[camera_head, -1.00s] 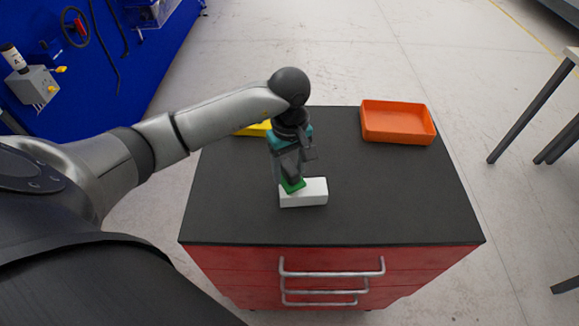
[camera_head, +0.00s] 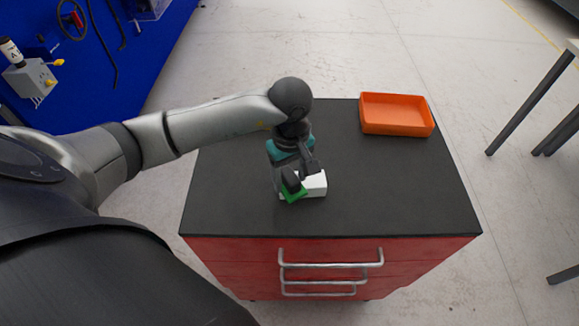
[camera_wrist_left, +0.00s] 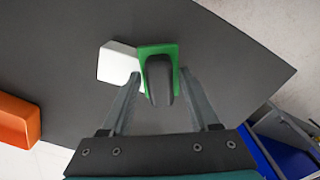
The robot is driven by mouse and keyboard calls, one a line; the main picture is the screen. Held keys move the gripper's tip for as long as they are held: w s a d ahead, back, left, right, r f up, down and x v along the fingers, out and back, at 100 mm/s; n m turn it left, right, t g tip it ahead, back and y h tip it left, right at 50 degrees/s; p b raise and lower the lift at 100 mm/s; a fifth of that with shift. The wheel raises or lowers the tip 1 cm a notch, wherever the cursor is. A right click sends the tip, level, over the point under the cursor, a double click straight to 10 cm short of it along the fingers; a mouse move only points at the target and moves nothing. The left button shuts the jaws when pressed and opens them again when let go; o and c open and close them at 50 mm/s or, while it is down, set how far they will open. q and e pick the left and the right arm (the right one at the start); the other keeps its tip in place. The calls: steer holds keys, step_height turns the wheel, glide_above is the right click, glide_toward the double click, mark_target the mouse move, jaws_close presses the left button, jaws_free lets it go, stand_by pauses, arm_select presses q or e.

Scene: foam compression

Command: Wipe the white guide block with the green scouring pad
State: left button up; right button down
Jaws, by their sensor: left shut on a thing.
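The white guide block (camera_head: 317,184) lies on the dark top of the red drawer cabinet, partly hidden by my left gripper. My left gripper (camera_head: 296,181) points down and is shut on the green scouring pad (camera_head: 295,196), at the block's left front. In the left wrist view, the pad (camera_wrist_left: 146,53) has a dark grey grip piece on it, between the fingers (camera_wrist_left: 160,82). There it overlaps the edge of the white block (camera_wrist_left: 117,64). I cannot tell whether the pad presses on the block. My right gripper is not in view.
An orange tray (camera_head: 396,131), seemingly empty, stands at the cabinet's back right; its edge shows in the left wrist view (camera_wrist_left: 18,120). The dark cabinet top (camera_head: 400,190) is clear to the right and front. A table stands farther right.

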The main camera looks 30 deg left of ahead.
mark_target(288, 165)
arm_select(q)
steer(key=shift+f+b, duration=0.25)
steer(key=shift+b, duration=0.25)
steer(key=shift+w+a+f+b, duration=0.2)
steer(key=shift+w+a+b, duration=0.7)
steer(key=shift+w+b, duration=0.2)
steer(key=shift+w+a, duration=0.35)
steer(key=shift+c, duration=0.6)
steer(key=shift+r, duration=0.15)
steer(key=shift+r, duration=0.35)
step_height(288, 165, up, 4)
steer(key=p, duration=0.2)
steer(key=shift+w+r+p, duration=0.1)
steer(key=shift+r+p, duration=0.05)
steer(key=shift+p, duration=0.15)
steer(key=shift+r, duration=0.5)
steer(key=shift+r, duration=0.1)
